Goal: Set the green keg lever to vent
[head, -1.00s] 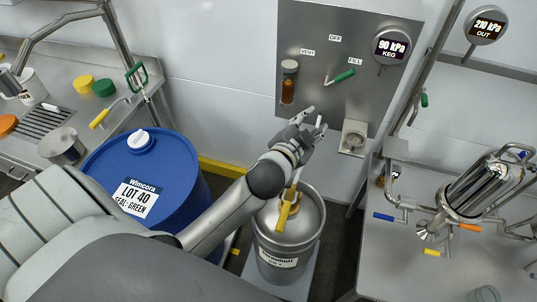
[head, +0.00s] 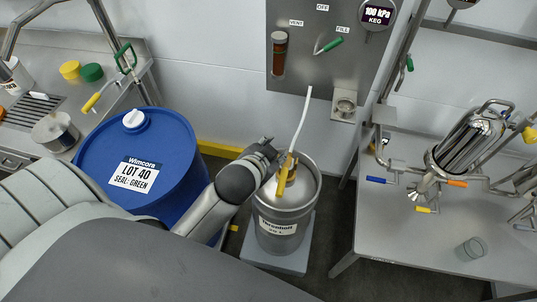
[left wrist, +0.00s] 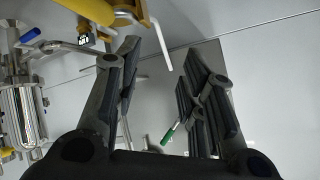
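The green keg lever (head: 329,46) is on the grey wall panel (head: 300,75). Its green handle points up and right, to the FILL label (head: 343,29); the VENT label (head: 296,22) is at its left and OFF above. The lever also shows in the left wrist view (left wrist: 169,135), beyond the fingers and apart from them. My left gripper (head: 266,150) is low beside the keg's yellow-handled coupler (head: 284,178), well below the lever. In the left wrist view its two fingers (left wrist: 162,50) are spread with nothing gripped. My right gripper is not in view.
The steel keg (head: 280,235) stands under the panel, with a pale tube (head: 302,125) rising from it. The keg gauge (head: 377,14) reads 100 kPa. A blue drum (head: 170,150) is at the left, and a steel bench (head: 400,240) with piping at the right.

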